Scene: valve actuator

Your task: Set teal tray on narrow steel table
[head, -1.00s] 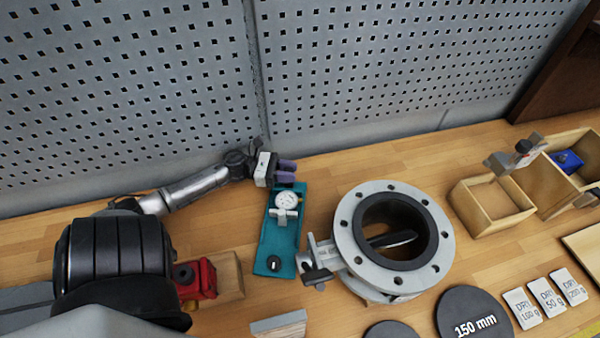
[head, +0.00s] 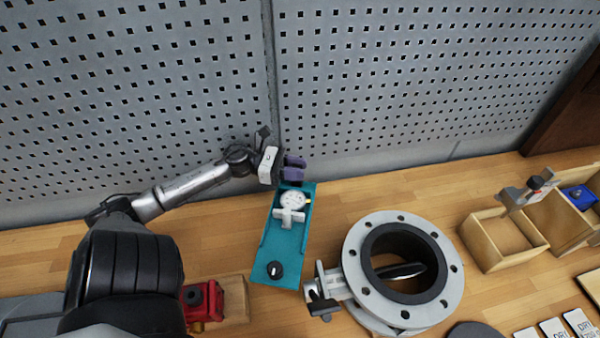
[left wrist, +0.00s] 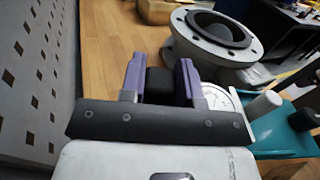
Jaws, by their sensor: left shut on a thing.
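The teal tray (head: 287,246) shows in the head view in front of the pegboard, left of the flanged valve. It carries a white round dial gauge (head: 292,203) with a white holder at its far end and a black knob (head: 275,270) at its near end. My left gripper (head: 294,168) is at the tray's far end. In the left wrist view its purple fingers (left wrist: 161,80) are shut on a black piece, apparently the tray's grip; the teal tray (left wrist: 280,130) is at the right, partly cut off. My right gripper is not in view, and no narrow steel table can be made out.
The grey flanged valve (head: 402,270) stands close to the tray's right. A red block (head: 203,300) on wood lies left of it, by my arm. Wooden boxes (head: 503,240) stand at the right. The pegboard wall (head: 390,80) rises close behind. Bare bench lies between wall and valve.

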